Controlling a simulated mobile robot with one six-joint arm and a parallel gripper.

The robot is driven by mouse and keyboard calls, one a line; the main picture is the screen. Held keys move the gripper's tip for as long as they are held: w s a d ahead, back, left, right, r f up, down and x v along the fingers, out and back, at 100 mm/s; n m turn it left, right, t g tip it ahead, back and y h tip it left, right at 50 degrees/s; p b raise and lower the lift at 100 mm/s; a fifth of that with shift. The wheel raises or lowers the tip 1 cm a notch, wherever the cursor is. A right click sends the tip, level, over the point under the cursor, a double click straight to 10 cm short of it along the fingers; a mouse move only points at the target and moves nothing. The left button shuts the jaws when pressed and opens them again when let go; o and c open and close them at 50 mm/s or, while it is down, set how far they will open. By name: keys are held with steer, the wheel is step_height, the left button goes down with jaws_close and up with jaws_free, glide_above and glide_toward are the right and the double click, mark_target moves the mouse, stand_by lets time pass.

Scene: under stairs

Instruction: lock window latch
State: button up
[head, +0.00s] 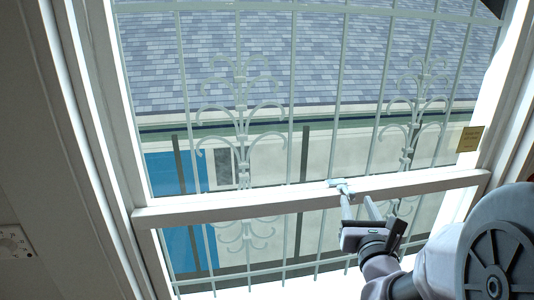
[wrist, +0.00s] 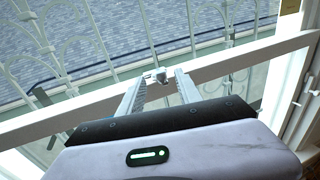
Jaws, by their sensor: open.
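The window latch (head: 341,185) is a small light grey piece on the white middle rail of the window (head: 240,207). In the wrist view the latch (wrist: 157,77) sits on the rail (wrist: 75,109), just beyond the fingertips and between their lines. My gripper (head: 358,200) is open, its two fingers reaching up to the rail from below right. In the wrist view my gripper (wrist: 156,82) has its fingers spread, with the latch near the gap between the tips. I cannot tell whether a finger touches the latch.
A metal grille (head: 240,110) with scrollwork stands behind the window, with a shingled roof (head: 330,60) outside. The white side frame (head: 95,130) bounds the left. A small yellowish tag (head: 470,139) is at the right. A round dial on a plate (head: 14,241) is at lower left.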

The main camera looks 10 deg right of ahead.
mark_target(346, 191)
steer(key=p+x, duration=0.6)
steer(key=x, duration=0.2)
steer(key=shift+w+f+p, duration=0.1)
steer(key=shift+w+p, duration=0.25)
steer(key=shift+p, duration=0.05)
jaws_close()
